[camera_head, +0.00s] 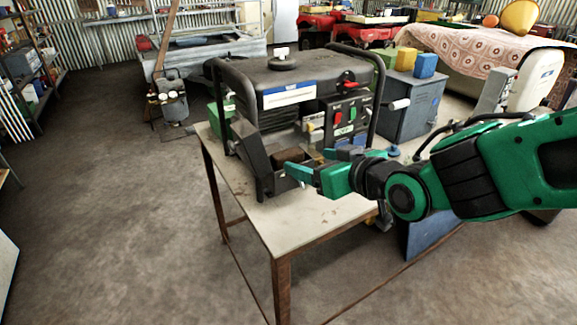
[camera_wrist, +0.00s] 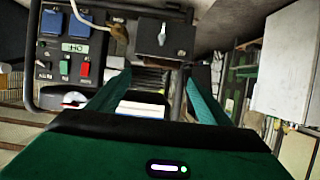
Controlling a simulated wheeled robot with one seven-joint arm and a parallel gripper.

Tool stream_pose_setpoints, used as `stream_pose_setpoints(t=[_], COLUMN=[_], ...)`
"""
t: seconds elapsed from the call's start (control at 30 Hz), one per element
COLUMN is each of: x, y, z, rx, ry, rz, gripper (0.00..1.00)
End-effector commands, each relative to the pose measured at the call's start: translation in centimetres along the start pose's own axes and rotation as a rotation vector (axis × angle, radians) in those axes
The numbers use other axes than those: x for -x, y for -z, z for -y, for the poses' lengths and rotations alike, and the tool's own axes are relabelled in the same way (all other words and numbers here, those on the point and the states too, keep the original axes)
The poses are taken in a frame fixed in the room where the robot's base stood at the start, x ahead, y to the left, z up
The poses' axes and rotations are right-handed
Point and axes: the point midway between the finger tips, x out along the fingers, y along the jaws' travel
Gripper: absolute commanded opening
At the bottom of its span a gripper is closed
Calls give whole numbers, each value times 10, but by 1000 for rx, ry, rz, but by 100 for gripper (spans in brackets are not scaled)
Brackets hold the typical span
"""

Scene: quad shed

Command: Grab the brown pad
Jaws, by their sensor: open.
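A small brown patch (camera_head: 308,159) shows low on the front of the generator, right by my fingers; it may be the brown pad, but I cannot be sure. My gripper (camera_head: 316,161) reaches in from the right, close to the lower front of the black generator (camera_head: 290,80). In the wrist view, my gripper (camera_wrist: 162,76) has its two green fingers apart, with a dark ribbed part of the generator beyond them. No brown pad is clear in the wrist view.
The generator stands on a worn table (camera_head: 300,220) with rusty legs. A grey box (camera_head: 412,100) with yellow and blue blocks on top is behind it to the right. The generator's control panel (camera_wrist: 68,52) is left of my fingers. Open floor (camera_head: 110,220) lies to the left.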

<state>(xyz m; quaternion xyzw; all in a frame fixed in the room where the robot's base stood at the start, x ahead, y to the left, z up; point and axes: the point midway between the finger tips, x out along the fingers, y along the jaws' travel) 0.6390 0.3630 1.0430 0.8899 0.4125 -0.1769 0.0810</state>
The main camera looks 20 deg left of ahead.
Motion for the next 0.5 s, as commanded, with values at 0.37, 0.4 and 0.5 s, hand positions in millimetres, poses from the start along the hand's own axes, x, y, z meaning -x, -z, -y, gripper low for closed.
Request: stream_pose_setpoints(t=[0.37,0.4,0.5], x=[-28,-31,-43], y=[0,0,1], z=[-1,-1,1], rx=[0,0,0], ry=[-3,-2,-1], rz=[1,1,2], gripper=[72,72,72])
